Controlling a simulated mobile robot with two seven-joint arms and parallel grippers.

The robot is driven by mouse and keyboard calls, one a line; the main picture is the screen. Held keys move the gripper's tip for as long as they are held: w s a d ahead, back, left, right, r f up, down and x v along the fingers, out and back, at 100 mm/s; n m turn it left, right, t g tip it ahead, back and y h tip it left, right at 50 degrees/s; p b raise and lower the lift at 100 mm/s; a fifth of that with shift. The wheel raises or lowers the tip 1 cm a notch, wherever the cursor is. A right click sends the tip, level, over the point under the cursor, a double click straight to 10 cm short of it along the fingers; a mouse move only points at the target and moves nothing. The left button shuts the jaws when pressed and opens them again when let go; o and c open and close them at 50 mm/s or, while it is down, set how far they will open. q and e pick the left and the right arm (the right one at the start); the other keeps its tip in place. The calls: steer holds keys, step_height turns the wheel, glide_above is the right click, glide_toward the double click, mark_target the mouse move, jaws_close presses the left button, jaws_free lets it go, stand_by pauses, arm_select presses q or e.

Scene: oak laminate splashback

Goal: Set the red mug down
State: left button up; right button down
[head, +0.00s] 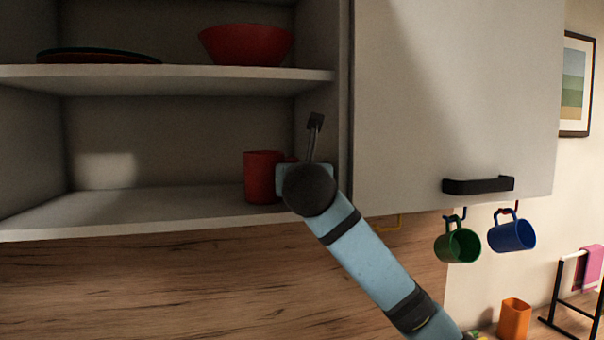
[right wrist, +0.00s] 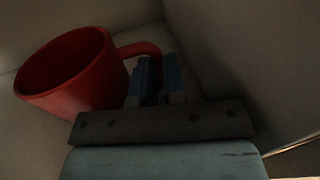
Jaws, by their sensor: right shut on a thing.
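The red mug (head: 262,177) is upright at the right end of the cabinet's lower shelf (head: 150,205), close to its front edge. I cannot tell whether its base touches the shelf. My right gripper (head: 292,178) is at the mug's right side, mostly hidden behind its own wrist. In the right wrist view the red mug (right wrist: 72,72) stands to the left, and the gripper's fingers (right wrist: 155,80) are shut on its handle (right wrist: 140,50). My left gripper is in neither view.
A red bowl (head: 246,44) and dark plates (head: 98,56) rest on the upper shelf. A closed cabinet door (head: 450,90) is at the right. Green (head: 457,243) and blue (head: 512,234) mugs hang below it. The lower shelf's left and middle are free.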

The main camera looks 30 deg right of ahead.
steer(key=shift+s+a, duration=0.1)
steer(key=shift+a, duration=0.15)
steer(key=shift+s+a+r, duration=0.2)
steer(key=shift+a, duration=0.1)
steer(key=shift+f, duration=0.1)
steer(key=c, duration=1.2)
jaws_free()
steer(key=shift+d+f, duration=0.15)
steer(key=shift+d, duration=0.1)
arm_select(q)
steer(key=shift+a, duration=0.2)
arm_select(e)
steer(key=shift+a, duration=0.1)
